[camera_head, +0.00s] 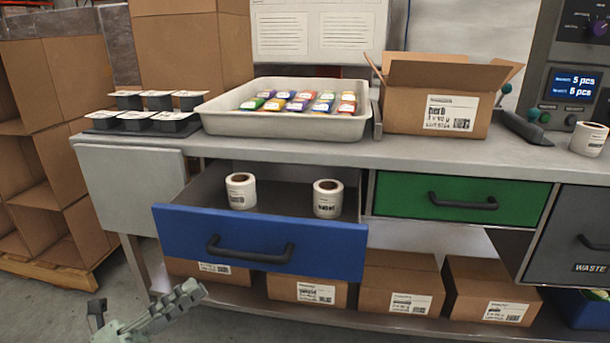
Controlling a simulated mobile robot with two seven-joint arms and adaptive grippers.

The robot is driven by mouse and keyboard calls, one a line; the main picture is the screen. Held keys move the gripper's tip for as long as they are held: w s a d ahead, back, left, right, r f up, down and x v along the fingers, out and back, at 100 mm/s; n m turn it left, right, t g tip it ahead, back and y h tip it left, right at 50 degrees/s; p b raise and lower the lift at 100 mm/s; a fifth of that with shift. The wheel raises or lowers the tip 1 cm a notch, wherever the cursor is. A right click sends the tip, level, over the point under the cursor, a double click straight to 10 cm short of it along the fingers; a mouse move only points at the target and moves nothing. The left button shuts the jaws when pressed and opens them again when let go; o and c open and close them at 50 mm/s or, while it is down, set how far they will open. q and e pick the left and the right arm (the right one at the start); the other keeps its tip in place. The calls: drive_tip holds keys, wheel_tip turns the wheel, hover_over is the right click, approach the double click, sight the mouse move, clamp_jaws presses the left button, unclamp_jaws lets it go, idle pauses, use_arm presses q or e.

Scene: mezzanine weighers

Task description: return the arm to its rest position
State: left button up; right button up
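My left gripper (146,300) is at the bottom left, low in front of the bench and below the open blue drawer (330,247). Its two fingers look spread apart, with nothing between them. It touches nothing that I can see, and most of its arm is out of the picture. My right gripper is not in view.
The blue drawer is pulled out and holds two label rolls (241,191) (328,198). The green drawer (460,197) is shut. On the bench (370,152) are a tray (290,124) of coloured packs and an open carton (435,115). Boxes (400,284) line the lower shelf.

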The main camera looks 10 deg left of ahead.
use_arm(q)
drive_tip(key=w+a+f+n+t+y+p, duration=0.1)
drive_tip(key=w+a+f+n+t+y, duration=0.4)
drive_tip(key=n+y, duration=0.6)
wheel_tip(320, 180, down, 11)
drive_tip(key=s+a+n+g+y+p, duration=0.15)
drive_tip(key=n+g+y, duration=0.45)
drive_tip(key=n, duration=0.6)
drive_tip(key=s+d+f+n+g+y, duration=0.1)
drive_tip(key=s+f+n+g, duration=0.3)
drive_tip(key=s, duration=0.5)
drive_tip(key=s+d+f+n+g+p, duration=0.1)
drive_tip(key=s+d+f+n+g, duration=0.3)
drive_tip(key=s, duration=0.5)
wheel_tip(320, 180, down, 3)
drive_tip(key=g, duration=0.2)
drive_tip(key=shift+s+d+f+g+y, duration=0.15)
drive_tip(key=shift+g+y, duration=0.15)
drive_tip(key=shift+y, duration=0.1)
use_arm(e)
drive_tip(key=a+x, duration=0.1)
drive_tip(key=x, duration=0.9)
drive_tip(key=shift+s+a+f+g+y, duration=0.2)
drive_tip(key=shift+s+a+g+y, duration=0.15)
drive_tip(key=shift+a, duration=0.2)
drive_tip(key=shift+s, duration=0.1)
